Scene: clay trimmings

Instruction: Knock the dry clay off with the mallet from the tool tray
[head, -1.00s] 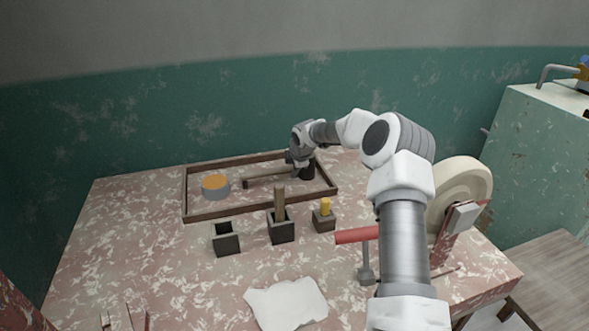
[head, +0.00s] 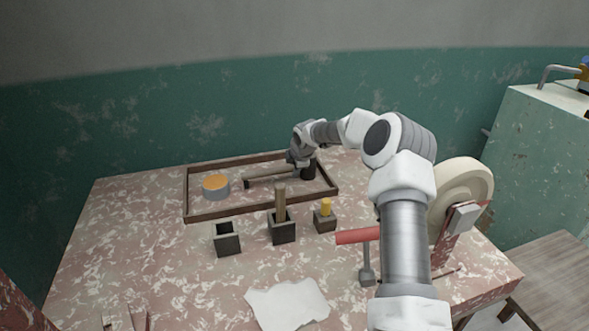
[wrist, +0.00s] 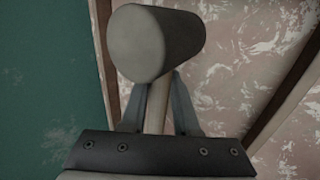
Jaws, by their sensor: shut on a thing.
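The mallet has a dark cylindrical head (head: 308,173) and a pale wooden handle (head: 268,174). It lies across the right part of the wooden-rimmed tool tray (head: 230,213), its handle pointing left. My gripper (head: 292,161) is shut on the handle close to the head. In the wrist view the mallet head (wrist: 157,43) stands beyond my fingertips (wrist: 158,95), with the handle between the fingers. I cannot tell whether the mallet touches the tray floor. I cannot make out dry clay for certain.
A round tin with an orange top (head: 215,186) sits in the tray's left part. In front stand an empty dark holder (head: 227,239), a holder with a wooden handle (head: 281,230) and a yellow-pegged block (head: 325,216). A cream wheel (head: 470,184), red bar (head: 357,236) and white sheet (head: 288,304) are nearby.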

